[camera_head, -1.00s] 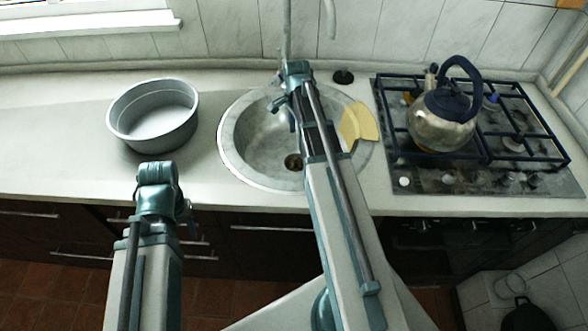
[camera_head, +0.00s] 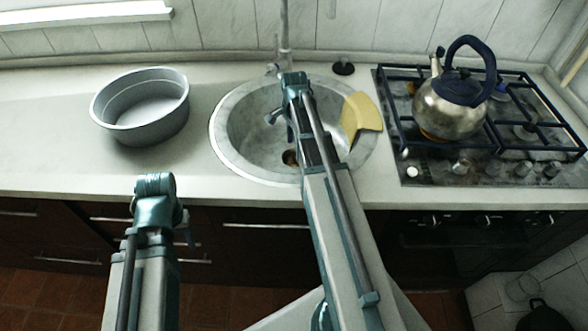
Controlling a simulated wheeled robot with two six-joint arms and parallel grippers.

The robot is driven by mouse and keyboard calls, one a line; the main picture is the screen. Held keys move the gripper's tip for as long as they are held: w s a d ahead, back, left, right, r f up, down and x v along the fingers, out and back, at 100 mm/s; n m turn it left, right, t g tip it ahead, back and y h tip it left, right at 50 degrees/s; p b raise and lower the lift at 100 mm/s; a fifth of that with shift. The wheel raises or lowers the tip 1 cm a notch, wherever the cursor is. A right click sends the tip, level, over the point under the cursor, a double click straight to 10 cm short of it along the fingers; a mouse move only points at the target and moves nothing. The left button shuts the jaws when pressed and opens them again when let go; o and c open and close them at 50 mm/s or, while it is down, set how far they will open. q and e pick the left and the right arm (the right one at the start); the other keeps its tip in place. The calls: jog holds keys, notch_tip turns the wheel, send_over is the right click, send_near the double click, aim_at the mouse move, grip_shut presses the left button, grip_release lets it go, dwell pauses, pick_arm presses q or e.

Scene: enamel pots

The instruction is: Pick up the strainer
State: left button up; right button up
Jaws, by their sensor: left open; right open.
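A round grey metal vessel (camera_head: 142,124) with a thick rim stands upright on the counter at the left; I see no holes in it. No other thing that looks like a strainer is in view. My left gripper (camera_head: 187,228) is low, in front of the counter's front edge, below and slightly right of the vessel and apart from it. Its wrist hides most of it; it is open. My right gripper (camera_head: 272,114) is over the left part of the sink, partly hidden by its own arm. It is open, with nothing seen in it.
The round sink (camera_head: 228,160) is sunk into the counter (camera_head: 60,165). A yellow cloth-like piece (camera_head: 362,116) lies at its right rim. A kettle (camera_head: 447,110) stands on the gas hob (camera_head: 425,172) at the right. A faucet (camera_head: 284,30) rises behind the sink. Counter around the vessel is clear.

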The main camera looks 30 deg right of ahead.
aim_at(294, 157)
pick_arm(q)
jog(key=shift+f, duration=0.4)
pick_arm(e)
jog(key=shift+f, duration=0.35)
jog(key=f+b, duration=0.5)
jog(key=shift+s+f, duration=0.2)
pick_arm(q)
notch_tip(294, 157, down, 5)
jog(key=shift+f, duration=0.1)
pick_arm(e)
jog(key=shift+r, duration=0.1)
grip_shut()
dwell(0.4)
